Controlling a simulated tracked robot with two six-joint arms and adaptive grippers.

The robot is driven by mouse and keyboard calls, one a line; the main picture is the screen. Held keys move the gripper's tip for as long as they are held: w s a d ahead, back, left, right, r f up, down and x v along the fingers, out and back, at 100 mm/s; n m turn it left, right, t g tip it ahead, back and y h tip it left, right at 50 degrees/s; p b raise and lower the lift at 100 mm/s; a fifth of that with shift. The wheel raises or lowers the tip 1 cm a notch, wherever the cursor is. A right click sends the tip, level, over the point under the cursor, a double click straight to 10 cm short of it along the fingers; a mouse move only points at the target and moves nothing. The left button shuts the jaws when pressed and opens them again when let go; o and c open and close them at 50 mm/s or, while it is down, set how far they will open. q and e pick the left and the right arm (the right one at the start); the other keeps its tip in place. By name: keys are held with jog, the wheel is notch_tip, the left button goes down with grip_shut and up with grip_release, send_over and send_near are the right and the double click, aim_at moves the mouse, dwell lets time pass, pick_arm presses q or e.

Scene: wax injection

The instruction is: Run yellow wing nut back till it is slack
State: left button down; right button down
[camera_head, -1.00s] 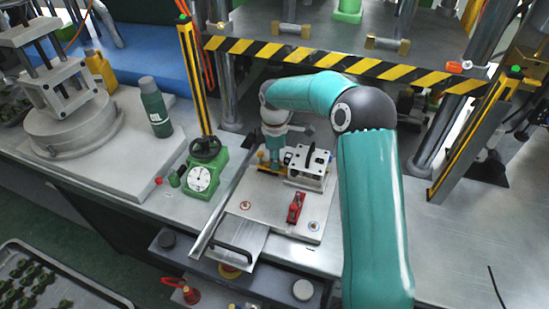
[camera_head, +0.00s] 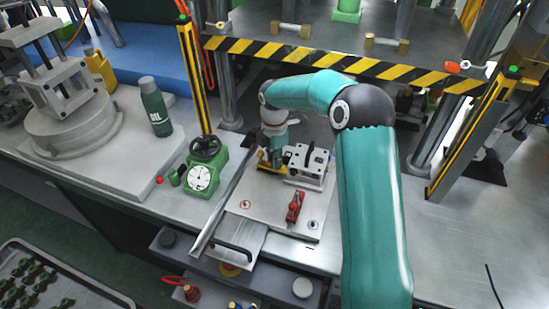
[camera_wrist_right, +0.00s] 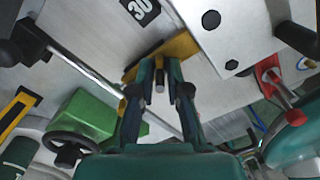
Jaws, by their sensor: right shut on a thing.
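The yellow wing nut (camera_wrist_right: 182,47) shows in the right wrist view between and behind my right fingertips, with a grey threaded stud (camera_wrist_right: 160,82) standing in the middle. My right gripper (camera_wrist_right: 162,72) is shut on it, one finger on each side of the stud. In the head view my right gripper (camera_head: 273,158) points down at the plate beside the metal block, and the yellow part (camera_head: 263,161) shows only in part under it. My fingers hide much of the nut. My left gripper is not in view.
A metal block (camera_head: 308,162) with a black handle stands close to the right of my gripper. A red clamp (camera_head: 295,206) lies nearer on the plate (camera_head: 265,205). A striped beam (camera_head: 340,62) spans behind.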

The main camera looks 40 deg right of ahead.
jog(key=shift+f, duration=0.15)
jog(key=c, duration=1.4)
grip_release()
notch_tip(320, 180, up, 12)
